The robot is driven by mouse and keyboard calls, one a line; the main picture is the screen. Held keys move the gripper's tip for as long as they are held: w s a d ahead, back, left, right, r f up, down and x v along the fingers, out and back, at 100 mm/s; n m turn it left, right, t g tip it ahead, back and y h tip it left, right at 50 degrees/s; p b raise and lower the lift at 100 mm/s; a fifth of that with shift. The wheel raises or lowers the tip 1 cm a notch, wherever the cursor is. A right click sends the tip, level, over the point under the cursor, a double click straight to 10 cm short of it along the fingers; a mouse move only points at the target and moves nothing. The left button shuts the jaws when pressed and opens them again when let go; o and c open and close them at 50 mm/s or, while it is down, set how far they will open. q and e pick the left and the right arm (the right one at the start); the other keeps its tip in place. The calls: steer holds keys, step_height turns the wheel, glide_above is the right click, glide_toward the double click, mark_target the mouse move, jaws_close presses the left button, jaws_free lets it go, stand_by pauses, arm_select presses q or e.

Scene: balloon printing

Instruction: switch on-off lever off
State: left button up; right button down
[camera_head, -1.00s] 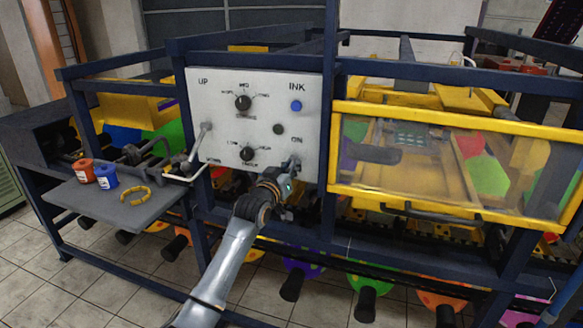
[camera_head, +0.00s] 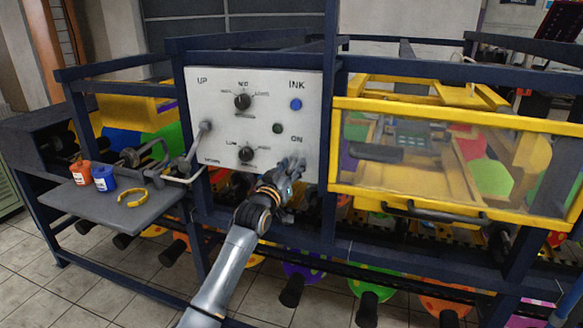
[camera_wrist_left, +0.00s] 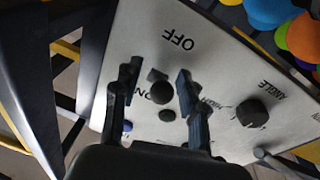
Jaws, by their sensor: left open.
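The on-off lever (camera_wrist_left: 161,93) shows in the left wrist view as a dark round knob. It stands out from the white control panel (camera_wrist_left: 220,75) and overlaps the ON label; the OFF label (camera_wrist_left: 178,40) is clear. My left gripper (camera_wrist_left: 158,80) is open, with one finger on each side of the knob. Gaps show between knob and fingers, but contact cannot be ruled out. In the head view my left gripper (camera_head: 289,178) is at the panel's lower right, below the ON label (camera_head: 297,139), and hides most of the lever. My right gripper is not in view.
The panel also carries a blue ink button (camera_head: 296,104), a black button (camera_head: 277,128) and two dials (camera_head: 242,101). A yellow-framed window (camera_head: 450,165) stands right. A shelf (camera_head: 100,205) with red and blue jars (camera_head: 104,178) and a yellow ring (camera_head: 132,197) stands left.

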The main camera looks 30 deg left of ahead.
arm_select(q)
steer(key=v, duration=1.2)
stand_by(0.3)
steer(key=s+d+f+g, duration=0.1)
steer(key=f+g, duration=0.1)
steer(key=f, duration=0.9)
steer(key=s+d+f+m+g+h, duration=0.1)
steer(key=d+f+g, duration=0.1)
steer(key=f, duration=0.9)
steer(key=s+d+f+g, duration=0.1)
steer(key=f+g, duration=0.2)
steer(key=f, duration=0.8)
steer(key=s+d+f+m+g+h, duration=0.1)
steer(key=s+d+f+g, duration=0.15)
steer(key=s+f, duration=0.6)
steer(key=s+d+f+m+g, duration=0.1)
steer(key=s+d+f+g, duration=0.3)
steer(key=f, duration=0.8)
steer(key=s+d+f+m+g, duration=0.1)
steer(key=s+f, duration=0.4)
steer(key=s, duration=0.7)
steer(key=s+d+f+m+g+h, duration=0.1)
steer(key=s+f, duration=0.5)
steer(key=s, duration=0.6)
steer(key=s+d+f+m+g, duration=0.1)
steer(key=s+d+f, duration=0.4)
steer(key=s, duration=0.7)
steer(key=shift+f+m+g, duration=0.15)
steer(key=shift+m+g, duration=0.15)
steer(key=shift+g, duration=0.55)
